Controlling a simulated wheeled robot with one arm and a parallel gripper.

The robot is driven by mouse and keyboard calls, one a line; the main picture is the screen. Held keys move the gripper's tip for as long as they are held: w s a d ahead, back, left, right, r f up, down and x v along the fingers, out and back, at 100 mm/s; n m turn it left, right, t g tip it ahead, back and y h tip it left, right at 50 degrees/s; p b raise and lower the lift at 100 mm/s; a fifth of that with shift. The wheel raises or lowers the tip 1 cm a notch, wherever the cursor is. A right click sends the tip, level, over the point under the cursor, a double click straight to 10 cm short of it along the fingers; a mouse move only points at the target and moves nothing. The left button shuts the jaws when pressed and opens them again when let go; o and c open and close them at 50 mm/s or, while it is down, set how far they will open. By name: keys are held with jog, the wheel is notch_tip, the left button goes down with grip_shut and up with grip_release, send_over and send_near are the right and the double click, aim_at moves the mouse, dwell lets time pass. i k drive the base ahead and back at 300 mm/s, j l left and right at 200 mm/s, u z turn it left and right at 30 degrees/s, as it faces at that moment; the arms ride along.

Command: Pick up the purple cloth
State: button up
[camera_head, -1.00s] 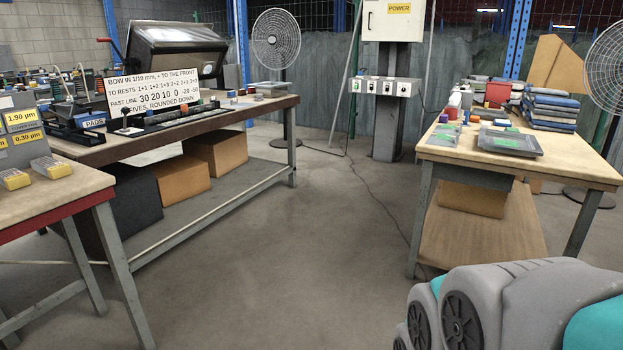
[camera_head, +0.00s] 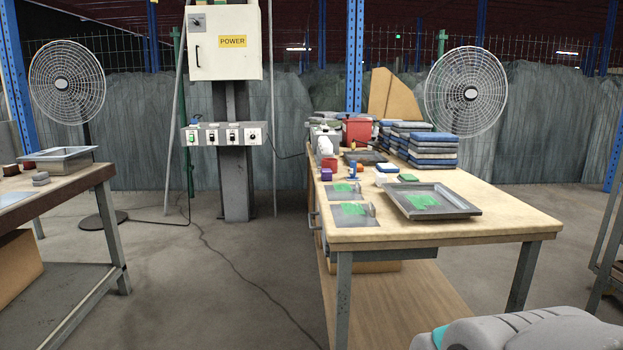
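A small purple item (camera_head: 326,174) sits near the left edge of the right-hand wooden table, toward its far half. It is the only purple thing I can make out, and it is too small to tell whether it is a folded cloth. A stack of folded blue and grey cloths (camera_head: 433,150) stands at the back right of the same table. My gripper is not in view; only a grey and teal part of my arm shows at the bottom right, apart from the table.
The right table (camera_head: 480,222) holds a grey tray (camera_head: 462,203) with green stuff, two flat plates with green patches, a red bin (camera_head: 357,131) and small blocks. A left bench (camera_head: 85,185) bears a metal tray. Fans stand behind. The floor between is clear except for a cable.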

aim_at(326, 173)
jog(key=i+j+z, duration=0.2)
jog(key=z, duration=0.25)
jog(key=i+j+z, duration=0.2)
jog(key=z, duration=0.2)
jog(key=i+j+z, duration=0.1)
jog(key=j+z, duration=0.35)
